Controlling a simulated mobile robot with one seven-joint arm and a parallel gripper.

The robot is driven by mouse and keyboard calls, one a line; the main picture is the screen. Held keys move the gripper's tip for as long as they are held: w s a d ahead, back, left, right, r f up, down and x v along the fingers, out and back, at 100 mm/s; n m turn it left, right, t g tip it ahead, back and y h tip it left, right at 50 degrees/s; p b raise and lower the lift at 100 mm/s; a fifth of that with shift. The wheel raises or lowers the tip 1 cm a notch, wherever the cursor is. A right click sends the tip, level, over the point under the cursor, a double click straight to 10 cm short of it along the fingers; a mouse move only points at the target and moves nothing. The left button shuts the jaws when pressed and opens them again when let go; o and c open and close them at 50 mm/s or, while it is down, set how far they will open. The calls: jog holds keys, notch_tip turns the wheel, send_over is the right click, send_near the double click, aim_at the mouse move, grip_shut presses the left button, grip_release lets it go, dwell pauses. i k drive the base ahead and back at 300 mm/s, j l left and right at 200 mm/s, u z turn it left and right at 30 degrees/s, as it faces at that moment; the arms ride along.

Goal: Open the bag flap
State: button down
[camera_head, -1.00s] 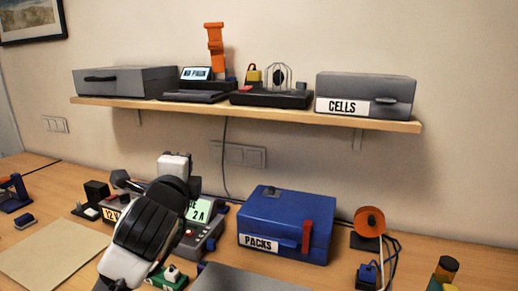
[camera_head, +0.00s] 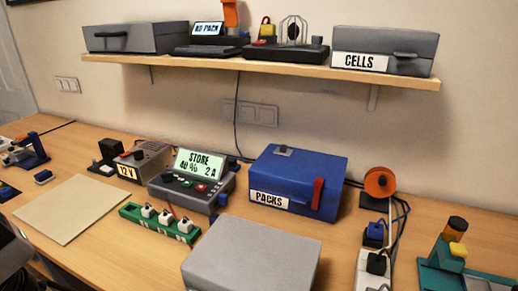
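No soft bag with a plain flap shows. A blue case (camera_head: 276,173) labelled PACKS stands on the bench right of centre. Its top looks closed. A red strap or latch (camera_head: 317,193) runs down its front, and a small grey piece sits on top. A dark, partly cut-off shape at the lower left edge looks like part of my arm. My gripper's fingertips do not show, so I cannot see whether it is open or shut.
A grey box (camera_head: 252,255) stands in front of the blue case. Left are a charger (camera_head: 186,184) reading STORE, a green strip (camera_head: 158,222) and a bare beige mat (camera_head: 68,208). An orange reel (camera_head: 380,182) with cables stands right. A shelf (camera_head: 290,71) overhangs the back.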

aim_at(235, 254)
jog(key=k+j, duration=0.1)
jog(key=k, duration=0.5)
jog(key=k+j, duration=0.1)
jog(key=k, duration=0.55)
jog(key=j+z, duration=0.05)
